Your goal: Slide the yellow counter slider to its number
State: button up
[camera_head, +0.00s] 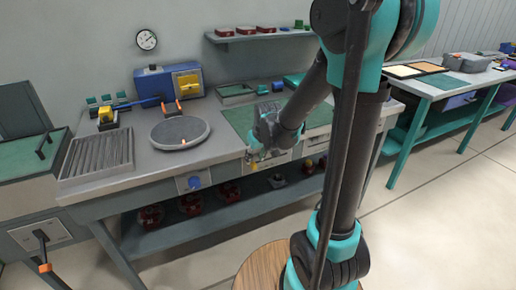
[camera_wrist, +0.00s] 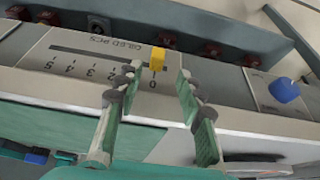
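The yellow counter slider (camera_wrist: 157,59) sits at the 0 end of a dark slot (camera_wrist: 95,54) in a grey panel (camera_wrist: 65,68) on the bench front. The panel carries numbers running up to 5 at its left end, upside down in the wrist view, and a label that seems to read OILED PCS. My gripper (camera_wrist: 157,80) is open, with one fingertip on each side of the slider and a gap visible on both sides. The left finger hides part of the scale near 1. In the head view my gripper (camera_head: 256,160) is at the bench's front edge, and the slider is too small to make out clearly.
A blue knob (camera_wrist: 284,90) is on a panel to the right in the wrist view. A shelf (camera_head: 245,205) with several red parts is below. A round grey plate (camera_head: 181,138) and a ribbed tray (camera_head: 98,155) are on the bench.

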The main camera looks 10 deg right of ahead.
jog(key=v, duration=0.7)
jog(key=shift+s, duration=0.1)
jog(key=s+d+f+m, duration=0.1)
jog(key=s+d+f, duration=0.1)
jog(key=s, duration=0.3)
jog(key=s+d+f+m+h, duration=0.1)
jog(key=s+d+f, duration=0.2)
jog(key=s, duration=0.3)
jog(key=s+d+f+m, duration=0.1)
jog(key=s+d+f, duration=0.2)
jog(key=s+d, duration=0.1)
jog(key=shift+s+f+m, duration=0.25)
jog(key=shift+s+m, duration=0.05)
jog(key=shift+s, duration=0.6)
jog(key=shift+d, duration=0.1)
